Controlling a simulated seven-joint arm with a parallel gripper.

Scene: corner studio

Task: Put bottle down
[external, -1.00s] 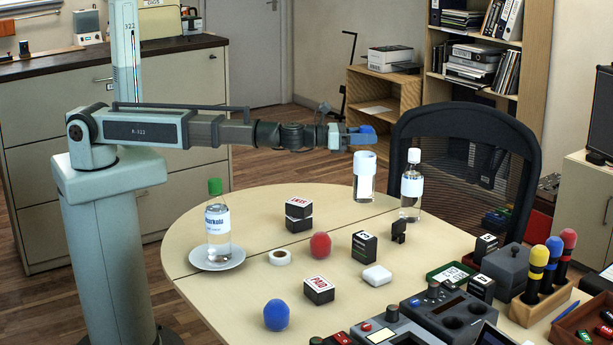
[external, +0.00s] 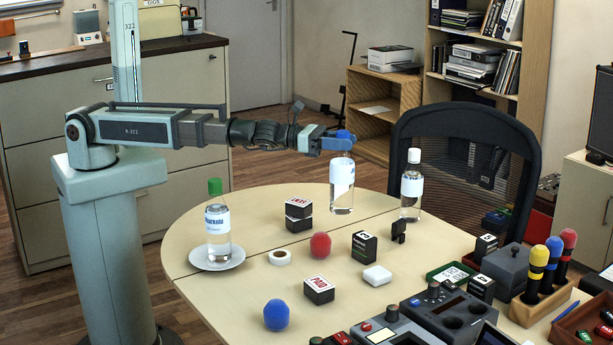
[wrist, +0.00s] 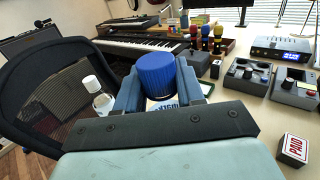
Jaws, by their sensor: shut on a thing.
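My gripper (external: 338,143) is shut on the blue cap of a clear bottle (external: 342,187) with a white label. The bottle hangs upright below the fingers at the table's far edge. I cannot tell whether its base touches the table (external: 255,215). In the wrist view the blue cap (wrist: 157,72) sits between both fingers, and most of the bottle is hidden below it.
A white-capped bottle (external: 411,188) stands to the right of the held one. A green-capped bottle (external: 218,236) stands on a white saucer (external: 236,257) at the left. A black chair (external: 465,125) is behind.

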